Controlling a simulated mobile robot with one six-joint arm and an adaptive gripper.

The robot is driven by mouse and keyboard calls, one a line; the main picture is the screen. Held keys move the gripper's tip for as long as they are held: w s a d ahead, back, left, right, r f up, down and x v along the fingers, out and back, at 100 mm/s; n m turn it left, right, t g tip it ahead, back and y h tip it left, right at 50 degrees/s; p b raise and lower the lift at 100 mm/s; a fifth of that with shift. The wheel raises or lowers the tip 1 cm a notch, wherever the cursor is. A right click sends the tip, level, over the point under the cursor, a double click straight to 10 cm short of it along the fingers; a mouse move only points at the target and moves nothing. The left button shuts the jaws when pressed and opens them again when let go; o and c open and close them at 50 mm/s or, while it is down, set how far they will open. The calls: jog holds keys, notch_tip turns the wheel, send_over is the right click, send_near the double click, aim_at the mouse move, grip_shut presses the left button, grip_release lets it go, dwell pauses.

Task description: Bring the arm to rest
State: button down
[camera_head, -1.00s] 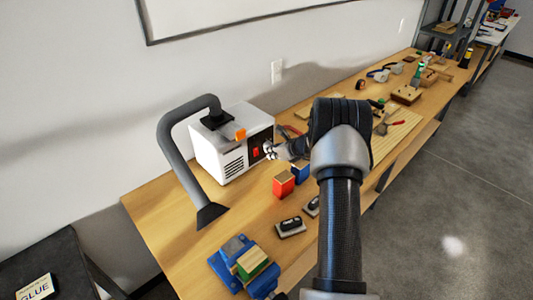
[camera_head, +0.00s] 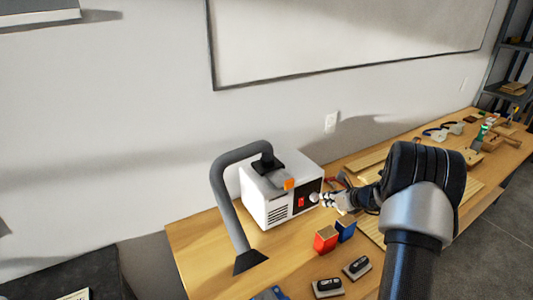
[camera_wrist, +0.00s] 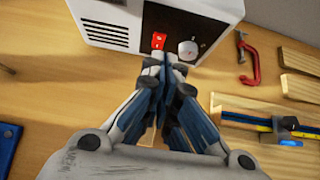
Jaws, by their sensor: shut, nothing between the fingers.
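My gripper (camera_head: 326,200) is at the front panel of a white box-shaped machine (camera_head: 262,207) on the workbench. In the wrist view my gripper (camera_wrist: 161,62) has its fingers together, with nothing seen between them. The fingertips are just below a red switch (camera_wrist: 158,40) and a round pale knob (camera_wrist: 188,48) on the machine's dark panel. I cannot tell whether they touch the panel. The red switch also shows in the head view (camera_head: 302,202). My arm reaches in from the lower right of the head view.
A grey bent duct (camera_head: 226,200) rises beside the machine. Red (camera_head: 325,239) and blue (camera_head: 345,229) blocks and two black-topped erasers (camera_head: 327,287) stand in front on the wooden bench (camera_head: 200,238). A red clamp (camera_wrist: 248,60) and wood strips (camera_wrist: 298,88) lie to the right.

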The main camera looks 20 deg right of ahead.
jog(key=shift+a+r, duration=0.1)
jog(key=s+a+r+n+g+y, duration=0.2)
jog(key=s+a+r+n, duration=0.2)
jog(key=a+r+n, duration=0.7)
jog(key=s+a+r+n+g+y, duration=0.1)
jog(key=s+a+r+n, duration=0.5)
jog(key=a, duration=0.9)
jog(key=s+a+r+n+g+h, duration=0.15)
jog(key=s+a+r+n, duration=0.25)
jog(key=s+a+n, duration=0.5)
jog(key=s+d+n+g+h, duration=0.1)
jog(key=s+n+h, duration=0.2)
jog(key=s+n, duration=0.5)
jog(key=s, duration=0.8)
jog(key=shift+f, duration=0.25)
jog(key=shift+s, duration=0.1)
